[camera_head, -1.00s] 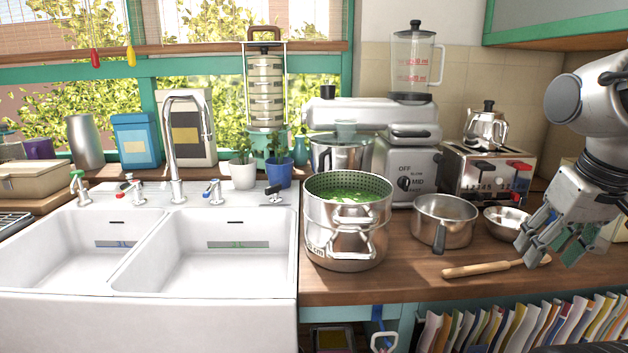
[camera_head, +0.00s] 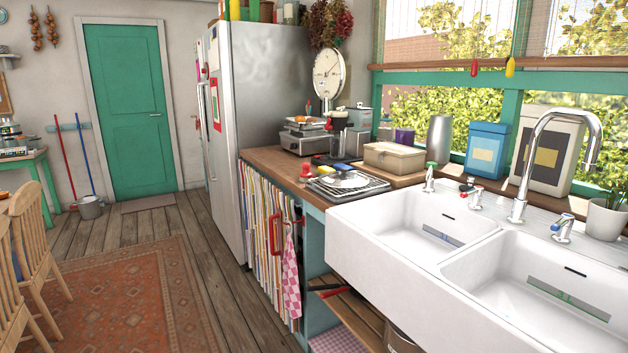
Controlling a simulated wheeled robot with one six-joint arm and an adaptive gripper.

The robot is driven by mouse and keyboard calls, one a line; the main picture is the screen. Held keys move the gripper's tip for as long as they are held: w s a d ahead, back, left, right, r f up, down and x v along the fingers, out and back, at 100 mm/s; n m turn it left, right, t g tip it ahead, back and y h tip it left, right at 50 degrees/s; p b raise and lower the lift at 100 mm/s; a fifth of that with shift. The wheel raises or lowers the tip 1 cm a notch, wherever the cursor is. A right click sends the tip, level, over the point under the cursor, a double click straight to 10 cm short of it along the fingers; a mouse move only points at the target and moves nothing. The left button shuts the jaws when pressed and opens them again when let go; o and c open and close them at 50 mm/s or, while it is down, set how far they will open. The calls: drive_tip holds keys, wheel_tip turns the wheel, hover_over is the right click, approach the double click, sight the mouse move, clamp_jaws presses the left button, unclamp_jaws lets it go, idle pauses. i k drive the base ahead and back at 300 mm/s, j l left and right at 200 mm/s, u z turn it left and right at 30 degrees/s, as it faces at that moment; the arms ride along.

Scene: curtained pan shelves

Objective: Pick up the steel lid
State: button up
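I cannot make out the steel lid for certain. A small rounded, shiny piece (camera_head: 345,181) lies on the wire drying rack (camera_head: 368,190) left of the sink; I cannot tell whether it is a lid. Under the sink, a steel pot (camera_head: 402,341) is partly cut off at the bottom edge. My gripper is not in this view.
A striped curtain (camera_head: 268,235) hangs under the left counter, with a checked towel (camera_head: 291,270). The white double sink (camera_head: 395,235) fills the right. A fridge (camera_head: 255,110) stands behind. Chairs (camera_head: 35,240) stand at left; the rug (camera_head: 130,300) and floor between are clear.

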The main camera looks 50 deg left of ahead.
sight(343, 179)
drive_tip(key=u, duration=1.8)
drive_tip(key=i+j+z, duration=0.25)
drive_tip(key=i+j, duration=1.6)
